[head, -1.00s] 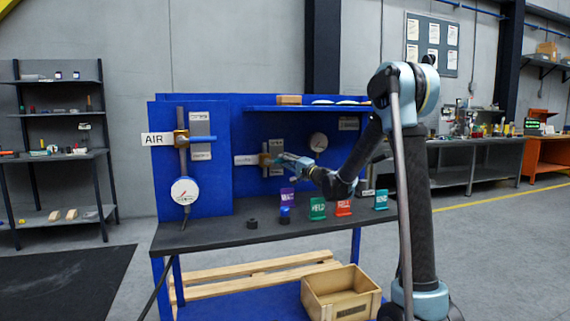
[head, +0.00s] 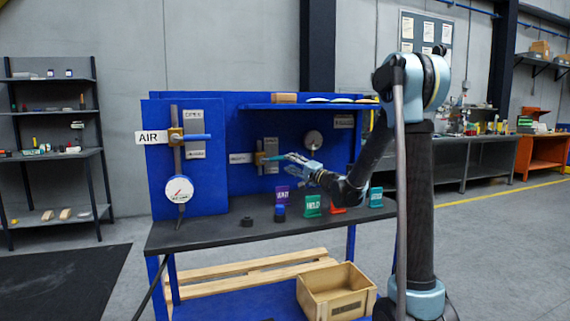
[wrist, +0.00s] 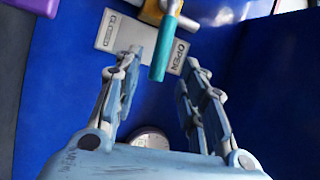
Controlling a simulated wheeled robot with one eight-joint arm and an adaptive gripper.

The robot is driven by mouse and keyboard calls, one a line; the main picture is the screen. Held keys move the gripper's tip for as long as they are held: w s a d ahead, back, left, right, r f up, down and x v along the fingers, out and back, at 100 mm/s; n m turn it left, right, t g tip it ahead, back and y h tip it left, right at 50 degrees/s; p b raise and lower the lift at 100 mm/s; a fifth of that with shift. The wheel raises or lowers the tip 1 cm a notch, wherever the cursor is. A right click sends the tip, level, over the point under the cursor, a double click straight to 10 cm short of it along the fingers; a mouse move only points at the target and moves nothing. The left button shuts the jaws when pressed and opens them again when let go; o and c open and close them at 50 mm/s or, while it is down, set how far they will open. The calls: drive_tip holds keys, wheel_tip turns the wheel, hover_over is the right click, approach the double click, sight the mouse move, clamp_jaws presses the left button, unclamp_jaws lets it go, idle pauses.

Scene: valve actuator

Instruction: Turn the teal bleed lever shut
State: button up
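The teal bleed lever (wrist: 162,60) shows in the wrist view, projecting from its brass-coloured valve (wrist: 160,12) across a plate marked CLOSED and OPEN, nearer the OPEN end. In the head view the lever (head: 276,157) sticks out sideways to the right from its valve (head: 266,152) on the blue panel. My gripper (wrist: 160,63) is open. In the wrist view the lever's free end appears between the fingertips, with space on both sides. I cannot tell how far off it is in depth. In the head view my gripper (head: 290,160) is just right of the lever.
The AIR valve with a blue lever (head: 195,136) and a gauge (head: 180,189) are on the left panel. Another gauge (head: 313,140) is behind my gripper. Coloured signs, including a green one (head: 313,206), stand on the dark bench (head: 215,234). A shelf (head: 310,106) runs above.

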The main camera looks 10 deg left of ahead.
drive_tip(key=v, duration=0.5)
